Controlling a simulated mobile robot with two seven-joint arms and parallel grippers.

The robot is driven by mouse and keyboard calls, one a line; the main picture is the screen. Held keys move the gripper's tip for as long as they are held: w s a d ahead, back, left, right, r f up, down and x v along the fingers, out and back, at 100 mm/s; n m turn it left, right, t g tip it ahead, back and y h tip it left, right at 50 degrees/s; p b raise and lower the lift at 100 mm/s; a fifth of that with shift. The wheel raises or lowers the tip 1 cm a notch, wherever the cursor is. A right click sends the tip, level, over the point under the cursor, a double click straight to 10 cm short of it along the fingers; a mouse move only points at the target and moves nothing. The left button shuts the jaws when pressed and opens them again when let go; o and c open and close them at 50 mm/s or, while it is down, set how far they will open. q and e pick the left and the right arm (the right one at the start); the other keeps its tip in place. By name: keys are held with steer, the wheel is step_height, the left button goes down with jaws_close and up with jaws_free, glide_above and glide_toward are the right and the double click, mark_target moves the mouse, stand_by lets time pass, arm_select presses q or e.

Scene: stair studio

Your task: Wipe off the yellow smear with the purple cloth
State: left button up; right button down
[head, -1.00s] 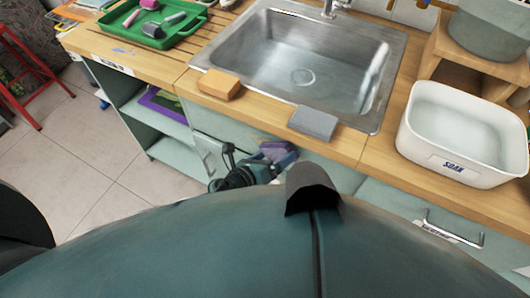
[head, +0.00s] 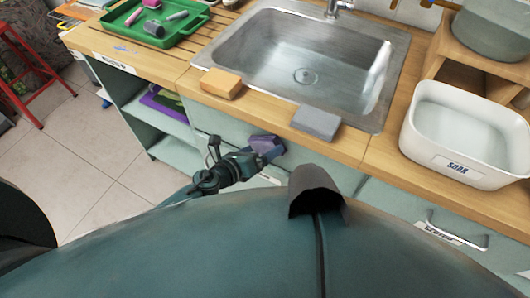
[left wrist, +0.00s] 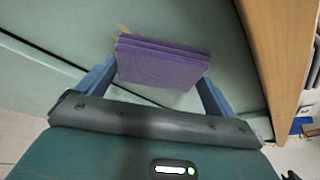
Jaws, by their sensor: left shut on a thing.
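The purple cloth (left wrist: 162,62) is a folded pad, held between the two blue fingers of my left gripper (left wrist: 160,75). In the head view the cloth (head: 266,147) is at the pale green cabinet front (head: 225,127), below the sink counter. My left gripper (head: 250,157) is shut on it. In the left wrist view a bit of the yellow smear (left wrist: 124,31) shows on the panel just past the cloth's upper left edge. The cloth hides the rest. I cannot tell whether the cloth touches the panel. My right gripper is not in view.
Above is the wooden counter edge (head: 345,146) with an orange sponge (head: 221,83), a grey block (head: 316,122) and the sink (head: 300,50). A white tub (head: 465,135) stands at right. A drawer handle (head: 458,232) sticks out. An open shelf (head: 150,115) lies at left.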

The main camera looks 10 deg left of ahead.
arm_select(q)
steer(key=w+a+b, duration=0.1)
steer(key=w+a, duration=0.1)
steer(key=a, duration=0.4)
stand_by(0.4)
steer(key=s+a, duration=0.2)
steer(key=s, duration=0.3)
steer(key=shift+s+b, duration=0.35)
steer(key=shift+b, duration=0.1)
steer(key=shift+s+a+b, duration=0.2)
steer(key=shift+s+a, duration=0.05)
steer(key=shift+s, duration=0.45)
steer(key=shift+s+a+b, duration=0.15)
steer(key=shift+s+a, duration=0.05)
steer(key=shift+s, duration=0.5)
